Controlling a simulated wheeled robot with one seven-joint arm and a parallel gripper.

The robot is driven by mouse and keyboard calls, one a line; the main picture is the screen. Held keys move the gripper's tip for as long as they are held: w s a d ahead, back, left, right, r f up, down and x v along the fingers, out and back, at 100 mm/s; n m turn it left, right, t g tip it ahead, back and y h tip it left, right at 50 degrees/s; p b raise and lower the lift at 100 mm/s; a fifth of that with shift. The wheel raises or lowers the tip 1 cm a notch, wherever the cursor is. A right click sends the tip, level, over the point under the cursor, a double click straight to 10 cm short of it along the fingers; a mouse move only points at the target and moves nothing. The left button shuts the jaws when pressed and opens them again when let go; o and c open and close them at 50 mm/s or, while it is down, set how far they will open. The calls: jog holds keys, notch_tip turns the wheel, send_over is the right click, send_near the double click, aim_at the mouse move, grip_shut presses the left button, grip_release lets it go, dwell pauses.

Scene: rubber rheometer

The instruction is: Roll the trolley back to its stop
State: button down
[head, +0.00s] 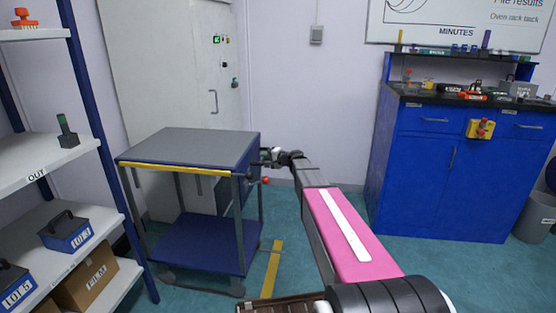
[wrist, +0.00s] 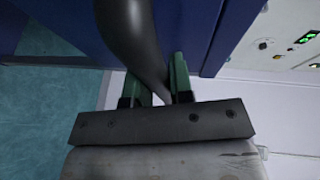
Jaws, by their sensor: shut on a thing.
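The trolley (head: 195,145) stands left of centre in the head view, with a grey top, a yellow front edge strip, dark posts and a blue lower shelf (head: 205,245). My gripper (head: 268,156) is at its right side. In the wrist view my gripper (wrist: 155,88) has its two green-lined fingers on either side of a dark curved bar, the trolley handle (wrist: 135,40), and is shut on it. A yellow floor strip (head: 272,268) lies on the floor just right of the trolley. I cannot tell which thing is the stop.
A white door (head: 170,70) is behind the trolley. A shelf rack (head: 60,150) with boxes stands close at the left. A blue cabinet (head: 430,170) with a cluttered top is at the right. Teal floor is open between trolley and cabinet, apart from my arm.

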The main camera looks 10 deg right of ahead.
jog(key=w+a, duration=0.3)
jog(key=a, duration=0.7)
jog(key=w+a, duration=0.3)
jog(key=a, duration=0.7)
jog(key=w+a, duration=0.4)
jog(key=a, duration=0.6)
jog(key=shift+a, duration=0.25)
jog(key=c, duration=1.1)
grip_release()
jog(key=shift+a, duration=0.15)
jog(key=shift+o, duration=0.4)
jog(key=v, duration=1)
jog(key=shift+s+d, duration=0.25)
jog(key=shift+d, duration=0.1)
jog(key=shift+r, duration=0.1)
